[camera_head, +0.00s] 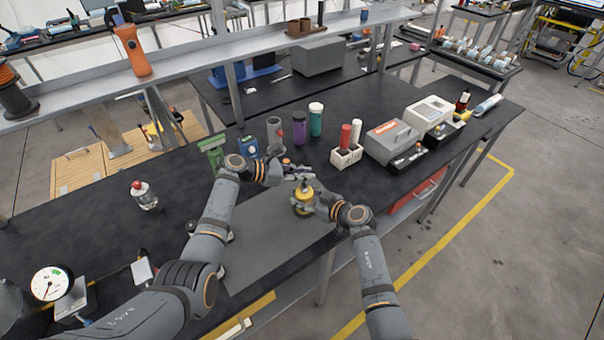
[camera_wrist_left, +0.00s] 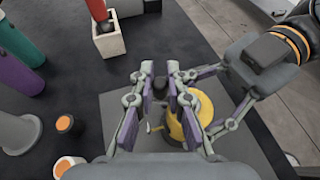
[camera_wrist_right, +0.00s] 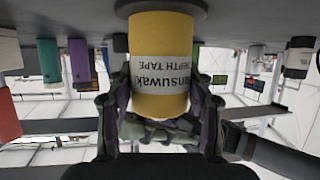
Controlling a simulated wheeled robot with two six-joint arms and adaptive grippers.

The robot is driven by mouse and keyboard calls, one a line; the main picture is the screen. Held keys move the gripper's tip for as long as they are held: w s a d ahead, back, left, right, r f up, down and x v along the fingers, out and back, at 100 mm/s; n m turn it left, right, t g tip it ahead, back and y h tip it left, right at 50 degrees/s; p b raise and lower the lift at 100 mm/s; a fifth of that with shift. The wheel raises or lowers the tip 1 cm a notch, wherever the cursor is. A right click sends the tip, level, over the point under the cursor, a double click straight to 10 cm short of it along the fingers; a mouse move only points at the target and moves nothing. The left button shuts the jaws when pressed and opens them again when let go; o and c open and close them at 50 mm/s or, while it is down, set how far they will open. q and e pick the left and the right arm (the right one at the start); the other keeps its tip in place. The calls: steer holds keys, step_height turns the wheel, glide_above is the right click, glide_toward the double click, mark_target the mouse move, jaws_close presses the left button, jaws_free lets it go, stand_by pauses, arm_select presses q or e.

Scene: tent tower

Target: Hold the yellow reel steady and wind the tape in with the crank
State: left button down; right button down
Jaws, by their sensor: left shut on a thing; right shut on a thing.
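The yellow reel (camera_head: 303,203) stands on the grey mat (camera_head: 262,242). My right gripper (camera_head: 317,203) is shut around its side. In the right wrist view the reel (camera_wrist_right: 160,65), with a white "DEPTH TAPE" label, sits between the fingers (camera_wrist_right: 160,112). My left gripper (camera_head: 298,174) is above the reel, pointing down at it. In the left wrist view its fingers (camera_wrist_left: 168,92) are closed on a small dark knob (camera_wrist_left: 160,86), which looks like the crank handle, beside the reel (camera_wrist_left: 204,112). The fingers hide most of the crank. I cannot make out the tape.
Behind the grippers stand a purple bottle (camera_head: 299,128), a green bottle (camera_head: 316,119) and a white holder (camera_head: 346,156) with red and white tubes. Grey instrument boxes (camera_head: 392,142) are to the right. A clear bottle (camera_head: 144,198) stands left. The front of the mat is clear.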

arm_select(q)
steer(key=shift+w+d+m+g, duration=0.1)
steer(key=shift+d+m+g, duration=0.05)
steer(key=shift+m+g, duration=0.4)
steer(key=shift+w+d+m+g, duration=0.1)
steer(key=shift+m+g, duration=0.35)
steer(key=shift+g, duration=0.2)
steer(key=shift+h, duration=0.3)
steer(key=shift+s+d+m+g, duration=0.2)
steer(key=shift+m+g, duration=0.1)
steer(key=shift+g, duration=0.1)
steer(key=c, duration=1.3)
jaws_free()
steer(key=shift+a, duration=0.1)
steer(key=v, duration=1.2)
steer(key=shift+s, duration=0.1)
